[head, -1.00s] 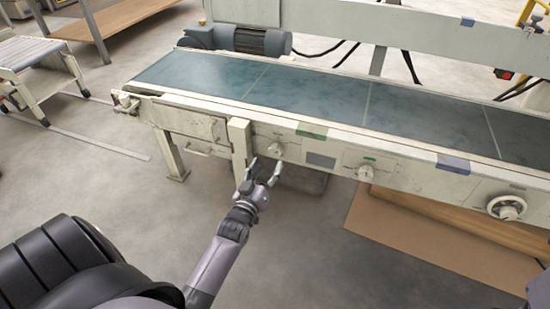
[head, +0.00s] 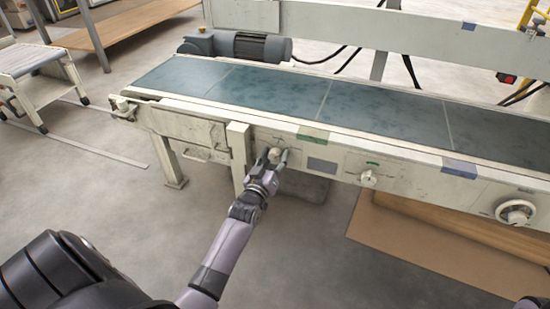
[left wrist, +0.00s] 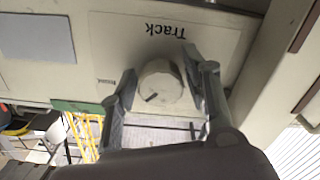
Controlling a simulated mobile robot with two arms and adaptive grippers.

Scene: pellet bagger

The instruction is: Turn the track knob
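The track knob (left wrist: 160,88) is a round cream knob with a dark pointer mark. It sits on the conveyor's pale front panel below the word "Track", which appears upside down in the left wrist view. In the head view the knob (head: 275,153) shows between the fingertips. My left gripper (head: 275,157) is open, with one finger on each side of the knob. In the left wrist view the fingers of the left gripper (left wrist: 160,78) straddle it; a slight gap seems to show, and firm contact cannot be made out. My right gripper is not in view.
A second knob (head: 368,178) and a larger round dial (head: 515,212) sit further right on the panel. A pale post (head: 238,153) stands just left of the gripper. The belt (head: 270,92) runs above. Cardboard (head: 400,235) lies on the floor at right.

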